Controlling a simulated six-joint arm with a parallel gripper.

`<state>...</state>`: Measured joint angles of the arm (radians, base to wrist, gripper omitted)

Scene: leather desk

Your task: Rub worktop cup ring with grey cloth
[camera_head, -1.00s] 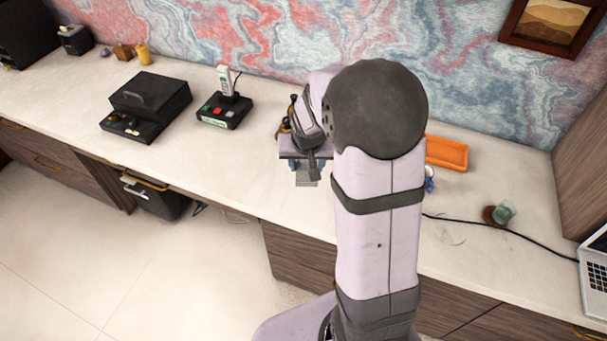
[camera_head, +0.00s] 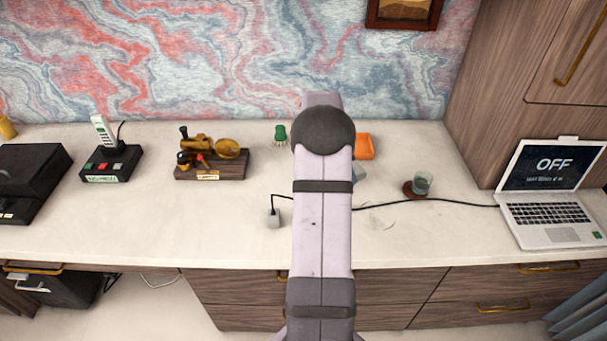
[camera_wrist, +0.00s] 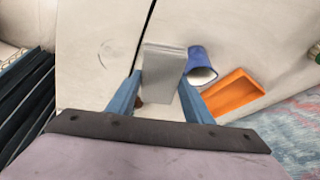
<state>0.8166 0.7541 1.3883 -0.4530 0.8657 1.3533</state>
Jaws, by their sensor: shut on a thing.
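My gripper (camera_wrist: 162,82) has blue fingers and is shut on the folded grey cloth (camera_wrist: 166,66), seen in the wrist view. The cloth is a flat grey block standing out between the fingertips, and it appears held above the worktop. The cup ring (camera_wrist: 107,54) is a faint, thin grey circle on the pale worktop, left of the cloth and apart from it. In the head view, faint curved marks of the ring (camera_head: 382,223) show right of my arm, in front of the black cable.
A blue cup (camera_wrist: 201,66) and an orange tray (camera_wrist: 233,95) lie right of the cloth in the wrist view. A glass (camera_head: 421,182) on a brown coaster, a laptop (camera_head: 549,193) and a black cable (camera_head: 440,201) are on the right. A brass model (camera_head: 212,158) stands left.

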